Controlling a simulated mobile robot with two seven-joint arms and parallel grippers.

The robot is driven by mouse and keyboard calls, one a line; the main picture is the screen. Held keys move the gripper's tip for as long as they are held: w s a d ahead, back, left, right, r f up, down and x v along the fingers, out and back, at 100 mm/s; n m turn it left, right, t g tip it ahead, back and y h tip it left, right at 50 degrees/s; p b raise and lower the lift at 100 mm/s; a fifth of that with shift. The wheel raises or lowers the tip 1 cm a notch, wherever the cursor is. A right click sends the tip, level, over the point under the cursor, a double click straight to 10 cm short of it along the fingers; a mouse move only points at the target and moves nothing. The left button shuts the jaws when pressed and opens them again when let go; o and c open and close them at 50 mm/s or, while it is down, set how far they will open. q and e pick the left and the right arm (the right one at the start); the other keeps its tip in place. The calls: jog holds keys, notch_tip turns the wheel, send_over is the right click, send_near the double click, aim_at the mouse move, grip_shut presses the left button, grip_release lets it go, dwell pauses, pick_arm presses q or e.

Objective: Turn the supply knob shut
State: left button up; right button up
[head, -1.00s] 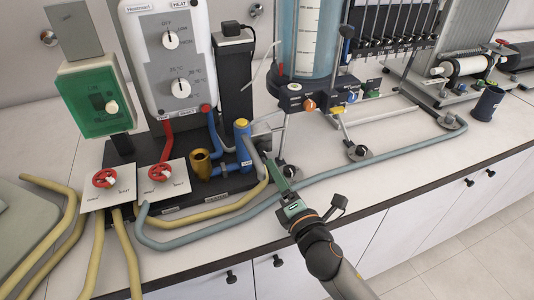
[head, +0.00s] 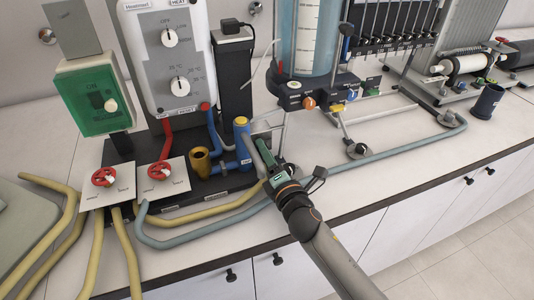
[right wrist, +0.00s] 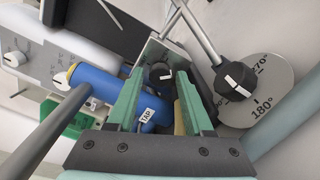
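My right gripper (head: 264,152) is beside the blue upright pipe (head: 243,145) on the black base. In the right wrist view its two green fingers (right wrist: 160,88) are apart, with nothing held. A small black knob (right wrist: 160,75) with a white mark, on a grey plate, shows beyond and between the fingertips; I see no contact. A second black knob (right wrist: 235,82) sits right of the fingers on a round dial marked 180° and 270°. No label reading "supply" is legible, so I cannot tell which knob it is. My left gripper is not in view.
The blue pipe (right wrist: 98,83) tagged TAP lies close left of the fingers. Two red handwheels (head: 104,177) on white plates stand at the left. A blue-grey hose (head: 400,150) runs along the bench.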

grip_shut()
jog(key=m, duration=0.5)
jog(key=shift+f+m, duration=0.1)
jog(key=shift+m, duration=0.3)
jog(key=shift+o, duration=1.4)
grip_release()
jog(key=shift+s, duration=0.1)
jog(key=v, duration=1.2)
jog(key=shift+s+d, duration=0.15)
jog(key=shift+s, duration=0.05)
